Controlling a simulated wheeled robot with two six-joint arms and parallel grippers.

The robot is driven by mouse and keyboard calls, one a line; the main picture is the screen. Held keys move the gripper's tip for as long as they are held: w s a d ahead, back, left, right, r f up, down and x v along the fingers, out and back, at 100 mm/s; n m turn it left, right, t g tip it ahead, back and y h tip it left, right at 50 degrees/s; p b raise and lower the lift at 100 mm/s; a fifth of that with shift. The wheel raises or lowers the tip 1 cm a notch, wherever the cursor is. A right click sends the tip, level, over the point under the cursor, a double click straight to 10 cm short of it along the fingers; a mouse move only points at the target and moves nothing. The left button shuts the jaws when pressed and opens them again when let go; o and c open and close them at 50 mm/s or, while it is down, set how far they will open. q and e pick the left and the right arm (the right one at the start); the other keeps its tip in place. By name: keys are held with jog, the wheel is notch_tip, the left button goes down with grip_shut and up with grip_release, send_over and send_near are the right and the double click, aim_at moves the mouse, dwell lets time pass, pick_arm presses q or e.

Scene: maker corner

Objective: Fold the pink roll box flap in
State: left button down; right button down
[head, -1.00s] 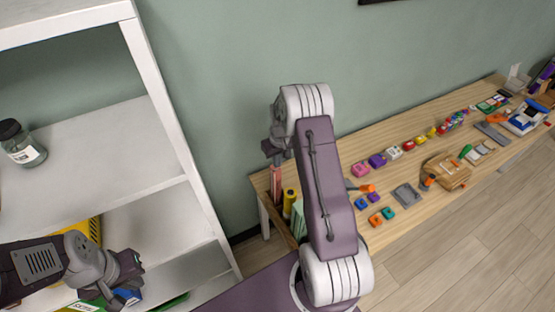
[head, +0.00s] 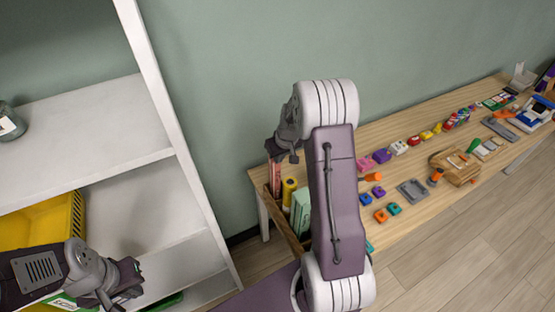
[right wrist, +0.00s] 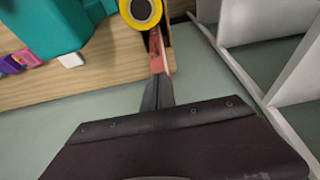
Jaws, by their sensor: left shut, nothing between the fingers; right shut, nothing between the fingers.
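The pink roll box (head: 275,178) stands upright and narrow at the left end of the table, in a wooden holder (head: 283,222). In the right wrist view the pink box (right wrist: 157,50) lies just beyond my right fingertips (right wrist: 157,85), beside a yellow roll. My right gripper (head: 277,152) is shut and empty at the top of the pink box. I cannot tell whether it touches the box, and its flap is not clear. My left gripper (head: 112,300) is shut and empty, low before the shelf at the left.
A yellow roll (head: 289,190) and a teal box (head: 301,212) stand close to the pink box. A white shelf (head: 150,130) with a yellow bin (head: 50,222) is at the left. Several small coloured items and a grey tray (head: 413,191) lie along the table (head: 440,205).

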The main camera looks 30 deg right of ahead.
jog(key=shift+w, duration=0.1)
jog(key=p+v, duration=0.2)
jog(key=v, duration=1.3)
jog(key=shift+d, duration=0.1)
